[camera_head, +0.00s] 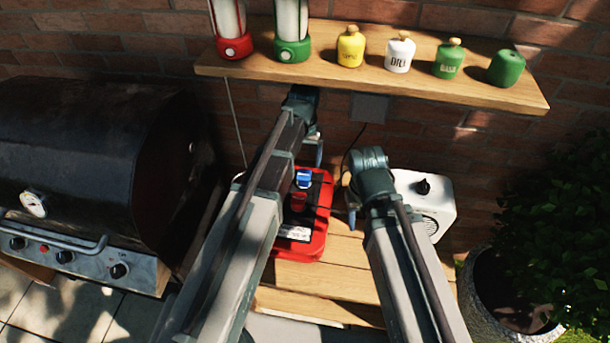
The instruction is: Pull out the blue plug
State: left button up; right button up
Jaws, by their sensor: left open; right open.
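A blue plug (304,178) stands upright on top of a red box (318,222) with a dark upper face, on the wooden table. A red plug-like piece (298,200) sits just in front of it. My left arm reaches over the box's left side. My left gripper (318,154), open, shows only in part, behind and slightly right of the blue plug, apart from it as far as I can see. My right gripper (351,207), open and partly hidden by its own wrist, is right of the red box. Neither gripper visibly holds anything.
A white appliance (426,205) with a black knob stands to the right. A shelf (440,88) carrying lanterns and jars overhangs the back. A dark grill (95,170) stands left, a potted plant (545,240) right. The table front (330,285) is clear between my arms.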

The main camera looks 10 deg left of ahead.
aim_at(304, 174)
pick_arm(q)
jog(key=shift+w, duration=0.15)
notch_tip(304, 174, down, 9)
jog(key=b, duration=0.9)
dwell(0.9)
grip_shut()
jog(key=shift+r, duration=0.15)
dwell(0.3)
jog(key=shift+r+p, duration=2.9)
jog(key=shift+p, duration=0.1)
